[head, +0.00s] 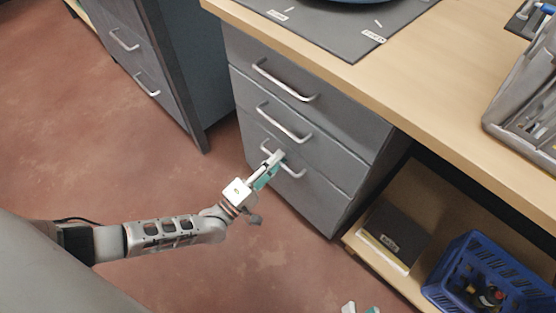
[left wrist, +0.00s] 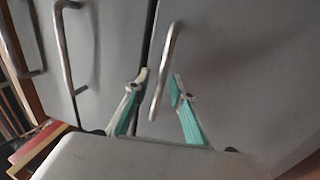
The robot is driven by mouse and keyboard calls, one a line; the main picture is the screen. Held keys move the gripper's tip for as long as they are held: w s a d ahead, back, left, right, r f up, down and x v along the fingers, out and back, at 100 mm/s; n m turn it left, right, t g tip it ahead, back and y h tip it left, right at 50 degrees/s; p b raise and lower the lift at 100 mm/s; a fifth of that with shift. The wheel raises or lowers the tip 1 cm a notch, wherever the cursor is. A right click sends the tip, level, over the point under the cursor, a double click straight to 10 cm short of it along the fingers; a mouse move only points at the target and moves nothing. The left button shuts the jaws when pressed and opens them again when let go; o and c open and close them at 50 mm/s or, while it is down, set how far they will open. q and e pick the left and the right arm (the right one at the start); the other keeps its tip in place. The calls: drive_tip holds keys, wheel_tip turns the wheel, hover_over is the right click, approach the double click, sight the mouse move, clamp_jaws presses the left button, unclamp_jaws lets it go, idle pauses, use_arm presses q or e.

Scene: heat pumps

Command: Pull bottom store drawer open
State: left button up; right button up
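The grey drawer unit under the table has three drawers with silver bar handles. The bottom drawer (head: 315,203) is flush with the others, so it looks closed. Its handle (head: 292,172) also shows in the left wrist view (left wrist: 171,50). My left gripper (head: 275,160) is at this handle. In the left wrist view its teal-padded fingers (left wrist: 158,85) are apart, one on each side of the bar; I cannot tell if either touches it. Only the fingertips of my right gripper (head: 360,309) show at the bottom edge of the head view, apart and empty, above the floor.
The middle drawer handle (head: 284,124) and top drawer handle (head: 283,82) are just above. A blue crate (head: 450,290) and a dark box (head: 393,233) are on the low shelf at right. Another cabinet (head: 160,50) stands at left. The red floor before the drawers is clear.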

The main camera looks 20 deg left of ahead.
use_arm(q)
drive_tip(key=shift+w+d, duration=0.1)
drive_tip(key=shift+w, duration=0.1)
clamp_jaws()
